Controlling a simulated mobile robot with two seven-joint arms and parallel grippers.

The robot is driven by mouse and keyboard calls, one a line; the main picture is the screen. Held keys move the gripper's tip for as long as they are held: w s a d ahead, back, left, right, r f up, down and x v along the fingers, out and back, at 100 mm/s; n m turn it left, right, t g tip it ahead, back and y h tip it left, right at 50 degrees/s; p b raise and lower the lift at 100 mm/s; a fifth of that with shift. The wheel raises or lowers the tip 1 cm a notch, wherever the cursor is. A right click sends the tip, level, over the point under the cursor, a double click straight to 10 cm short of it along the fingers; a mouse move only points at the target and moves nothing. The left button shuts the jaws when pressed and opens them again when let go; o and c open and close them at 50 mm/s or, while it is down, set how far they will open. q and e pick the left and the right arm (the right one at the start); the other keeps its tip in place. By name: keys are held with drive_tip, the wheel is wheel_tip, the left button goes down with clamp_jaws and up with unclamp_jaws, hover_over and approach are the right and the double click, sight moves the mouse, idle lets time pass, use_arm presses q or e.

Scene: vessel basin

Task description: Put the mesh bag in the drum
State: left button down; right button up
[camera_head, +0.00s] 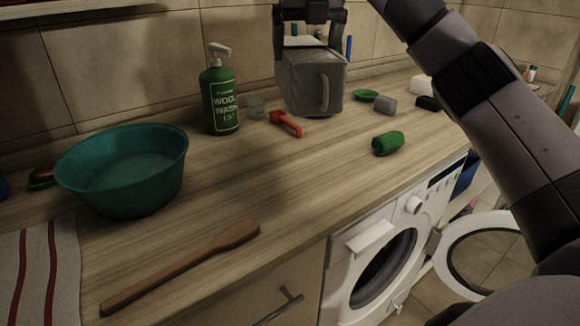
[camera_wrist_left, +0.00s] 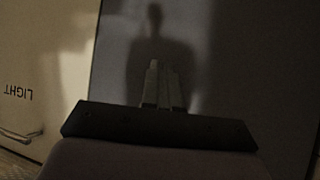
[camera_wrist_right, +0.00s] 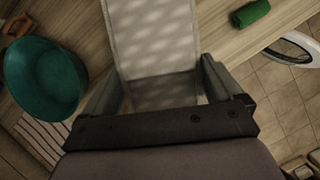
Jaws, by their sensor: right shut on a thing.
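My right gripper (camera_head: 312,36) is shut on the grey, boxy mesh bag (camera_head: 314,85), gripping its top. A looped strap shows on its side. In the right wrist view the bag (camera_wrist_right: 155,45) has a pale dappled face between the fingers (camera_wrist_right: 165,95). It hangs upright at the back of the counter; whether its bottom touches is unclear. The washer's drum opening (camera_head: 384,270) is dark at the lower right, its round door (camera_head: 488,255) swung open. My left gripper (camera_wrist_left: 163,85) shows only in its wrist view, shut and empty in front of a dark grey panel.
A teal basin (camera_head: 125,165) and green wool wash bottle (camera_head: 220,95) stand at left. A red-orange tool (camera_head: 286,123) lies near the bag, and a green roll (camera_head: 387,143) lies by the counter edge. A wooden paddle (camera_head: 185,265) lies in front. The middle counter is clear.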

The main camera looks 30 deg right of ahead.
drive_tip(key=shift+w, duration=0.2)
wheel_tip(320, 180, down, 9)
drive_tip(key=shift+s+d+r+b, duration=0.1)
drive_tip(key=shift+r+b, duration=0.05)
drive_tip(key=shift+b, duration=1.1)
drive_tip(key=shift+f, duration=5.4)
drive_tip(key=shift+f+b, duration=0.15)
drive_tip(key=shift+b, duration=0.2)
drive_tip(key=o, duration=1.4)
drive_tip(key=shift+o, duration=0.2)
